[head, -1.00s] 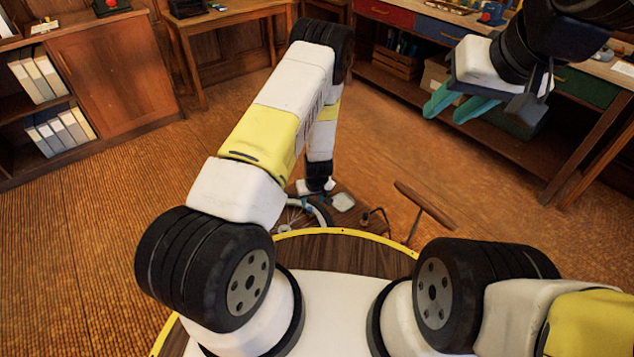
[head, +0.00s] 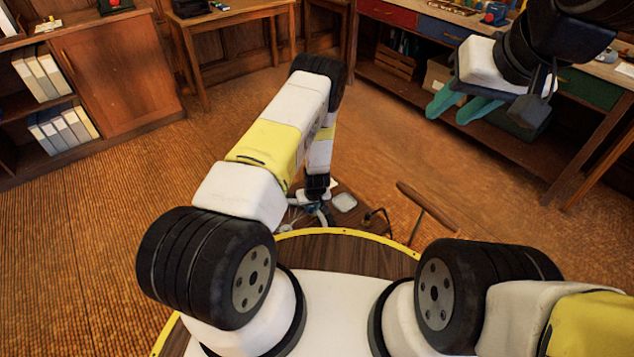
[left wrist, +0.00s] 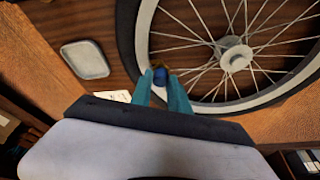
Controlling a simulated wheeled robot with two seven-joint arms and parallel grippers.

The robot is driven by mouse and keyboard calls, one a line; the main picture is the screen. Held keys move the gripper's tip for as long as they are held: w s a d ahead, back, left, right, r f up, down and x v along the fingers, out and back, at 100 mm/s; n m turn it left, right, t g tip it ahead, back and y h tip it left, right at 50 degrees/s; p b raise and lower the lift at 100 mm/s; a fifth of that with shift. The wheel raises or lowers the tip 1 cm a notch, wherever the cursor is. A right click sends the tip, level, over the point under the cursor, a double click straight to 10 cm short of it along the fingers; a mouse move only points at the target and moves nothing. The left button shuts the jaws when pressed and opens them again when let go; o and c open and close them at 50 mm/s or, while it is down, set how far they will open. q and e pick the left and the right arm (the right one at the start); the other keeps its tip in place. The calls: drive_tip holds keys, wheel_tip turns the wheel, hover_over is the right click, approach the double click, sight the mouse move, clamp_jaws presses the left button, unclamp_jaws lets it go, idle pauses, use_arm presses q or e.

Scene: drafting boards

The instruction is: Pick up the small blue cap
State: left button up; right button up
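The small blue cap (left wrist: 161,77) shows in the left wrist view, close to the inner rim of a spoked wheel (left wrist: 233,58). My left gripper (left wrist: 162,86) has its two teal fingers apart, with the cap between their tips. I cannot tell whether either finger touches it. In the head view my left gripper (head: 322,213) is low over the small table beyond my base, and the cap cannot be made out there. My right gripper (head: 460,107) is raised at the upper right, its teal fingers apart and empty.
A pale square dish (left wrist: 85,59) lies on the wooden table beside the wheel; it also shows in the head view (head: 345,202). A T-shaped wooden-handled tool (head: 427,207) stands to the right. Benches and shelves line the walls, with clear floor between.

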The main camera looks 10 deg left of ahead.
use_arm(q)
clamp_jaws()
drive_tip(key=shift+r, duration=0.15)
